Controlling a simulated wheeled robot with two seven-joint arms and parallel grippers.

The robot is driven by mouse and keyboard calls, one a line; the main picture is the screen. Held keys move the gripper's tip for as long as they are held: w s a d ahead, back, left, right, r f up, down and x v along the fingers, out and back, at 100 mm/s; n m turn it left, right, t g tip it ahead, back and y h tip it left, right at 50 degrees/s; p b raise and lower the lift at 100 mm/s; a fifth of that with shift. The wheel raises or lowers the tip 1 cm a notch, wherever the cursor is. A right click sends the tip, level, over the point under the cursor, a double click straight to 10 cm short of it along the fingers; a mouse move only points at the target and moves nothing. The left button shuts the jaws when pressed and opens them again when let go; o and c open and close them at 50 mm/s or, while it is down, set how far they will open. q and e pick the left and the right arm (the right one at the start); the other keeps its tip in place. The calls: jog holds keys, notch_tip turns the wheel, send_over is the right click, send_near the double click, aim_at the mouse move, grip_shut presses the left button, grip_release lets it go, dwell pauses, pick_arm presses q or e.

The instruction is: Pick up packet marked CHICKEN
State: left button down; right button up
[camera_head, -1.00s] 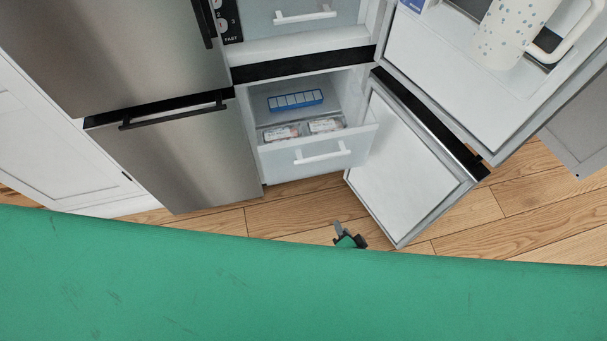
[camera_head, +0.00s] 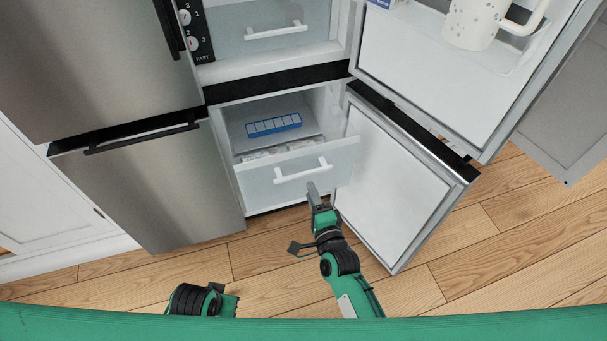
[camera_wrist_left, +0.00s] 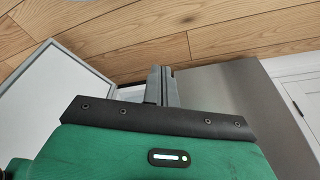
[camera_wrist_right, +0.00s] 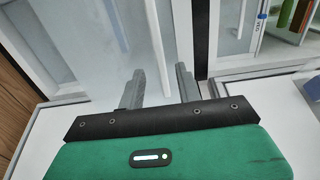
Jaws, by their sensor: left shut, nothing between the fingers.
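Packets (camera_head: 262,154) lie in the open lower drawer (camera_head: 285,185), mostly hidden behind its front panel. Their labels cannot be read, so I cannot tell which is marked CHICKEN. My right gripper (camera_head: 313,190) is just in front of the drawer's white handle (camera_head: 304,170), near its right part; contact cannot be told. My left gripper (camera_wrist_left: 163,87) is shut and empty in the left wrist view; in the head view only part of the left arm shows, low at the left.
The lower fridge door (camera_head: 390,180) stands open right of the drawer. The upper door (camera_head: 440,70) is also open and holds a speckled white jug (camera_head: 474,22). Wooden floor (camera_head: 250,262) is clear in front.

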aim_at(304, 176)
jog(key=x, duration=0.7)
jog(key=shift+w+f, duration=0.1)
jog(key=shift+w, duration=0.25)
grip_shut()
